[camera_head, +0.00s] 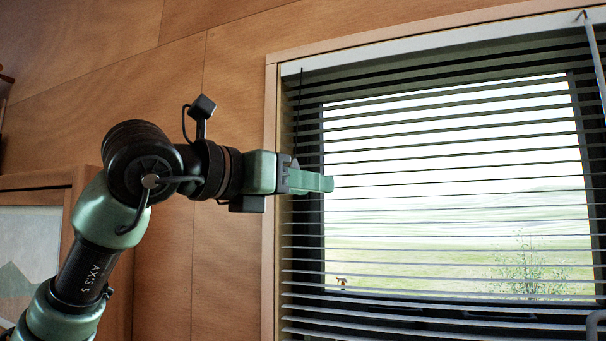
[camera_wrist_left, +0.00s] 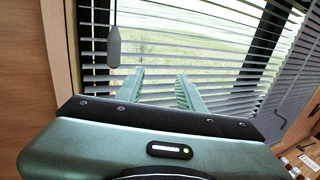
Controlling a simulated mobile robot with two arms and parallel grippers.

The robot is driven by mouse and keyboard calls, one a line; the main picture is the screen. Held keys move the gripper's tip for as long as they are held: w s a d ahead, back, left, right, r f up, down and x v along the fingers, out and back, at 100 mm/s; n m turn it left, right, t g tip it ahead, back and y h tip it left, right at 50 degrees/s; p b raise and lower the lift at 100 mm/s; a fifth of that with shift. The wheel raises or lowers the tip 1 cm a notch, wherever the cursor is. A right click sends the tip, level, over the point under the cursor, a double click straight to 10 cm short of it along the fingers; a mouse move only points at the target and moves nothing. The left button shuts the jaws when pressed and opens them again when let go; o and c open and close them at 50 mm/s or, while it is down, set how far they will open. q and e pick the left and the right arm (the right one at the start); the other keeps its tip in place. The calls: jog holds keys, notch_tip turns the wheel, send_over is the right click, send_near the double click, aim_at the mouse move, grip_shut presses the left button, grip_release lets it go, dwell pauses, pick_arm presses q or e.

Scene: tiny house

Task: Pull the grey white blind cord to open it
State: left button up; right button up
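The window blind (camera_head: 450,193) has dark and pale horizontal slats that hang down over the window, with daylight between them. A thin dark cord (camera_head: 299,105) hangs at its left side in the head view; its lower part is hidden behind my left gripper (camera_head: 325,184). In the left wrist view a grey cord pull (camera_wrist_left: 114,46) hangs left of the fingers, apart from them. There my left gripper (camera_wrist_left: 160,80) is open and empty, pointing at the slats. A long grey-white rod (camera_head: 594,52) hangs from the blind's top right. My right gripper cannot be made out.
A wooden window frame (camera_head: 270,150) borders the blind beside my left wrist. A wood-framed picture or panel (camera_head: 30,250) is at lower left. In the left wrist view, small items (camera_wrist_left: 306,161) lie at the lower right.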

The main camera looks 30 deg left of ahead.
pick_arm(q)
jog(key=s+a+r+n+t+y, duration=0.1)
jog(key=s+a+r+n+y, duration=0.15)
jog(key=a, duration=0.35)
jog(key=shift+y, duration=0.45)
jog(key=w+p, duration=0.1)
jog(key=w, duration=0.1)
jog(key=w+p, duration=0.1)
jog(key=w, duration=0.2)
jog(key=w+d+p, duration=0.1)
jog(key=w, duration=0.2)
jog(key=shift+r+p, duration=0.3)
jog(key=shift+r, duration=0.05)
jog(key=shift+w, duration=0.2)
jog(key=shift+f, duration=0.1)
grip_shut()
